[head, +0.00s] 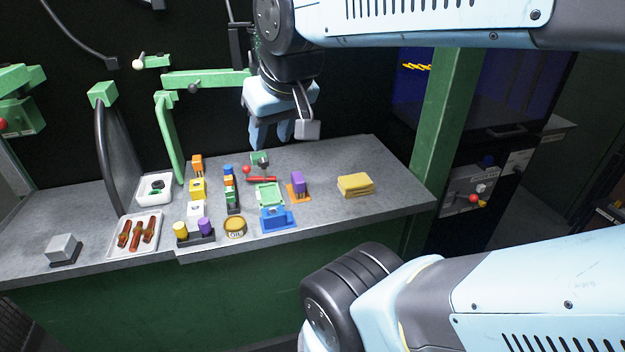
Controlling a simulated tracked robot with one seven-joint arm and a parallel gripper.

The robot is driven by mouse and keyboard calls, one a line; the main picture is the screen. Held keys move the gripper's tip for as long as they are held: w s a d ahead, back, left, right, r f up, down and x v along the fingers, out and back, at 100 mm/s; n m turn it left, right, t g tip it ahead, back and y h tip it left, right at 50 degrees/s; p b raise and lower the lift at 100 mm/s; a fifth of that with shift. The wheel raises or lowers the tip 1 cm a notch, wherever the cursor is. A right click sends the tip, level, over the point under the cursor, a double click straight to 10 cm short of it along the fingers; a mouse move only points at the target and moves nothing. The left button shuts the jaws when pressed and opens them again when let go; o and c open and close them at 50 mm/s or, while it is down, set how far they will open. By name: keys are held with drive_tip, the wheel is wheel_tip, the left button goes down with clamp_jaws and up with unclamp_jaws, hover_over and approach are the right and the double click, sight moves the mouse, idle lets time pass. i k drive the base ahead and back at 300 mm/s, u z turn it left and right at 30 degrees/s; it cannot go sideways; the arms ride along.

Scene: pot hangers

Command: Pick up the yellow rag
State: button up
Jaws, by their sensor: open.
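The yellow rag (355,185) lies folded in a flat, roughly rectangular stack on the right part of the grey bench top. Nothing covers it in the head view. My gripper (271,141) points down above the back of the bench, to the left of the rag and higher than it. Its two light blue fingers are apart, with nothing seen between them. The gripper and the rag are well apart.
Coloured blocks and small parts, among them a purple block (298,182) and a round tin (235,227), stand left of the rag. A white tray (118,248) with brown pieces is further left. A green post (444,130) rises behind the bench's right end. Bare bench surrounds the rag.

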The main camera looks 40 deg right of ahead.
sight(358, 185)
drive_tip(key=u, duration=0.9)
drive_tip(key=k, duration=1.25)
drive_tip(key=z, duration=1.9)
drive_tip(key=i, duration=1)
drive_tip(key=z, duration=0.05)
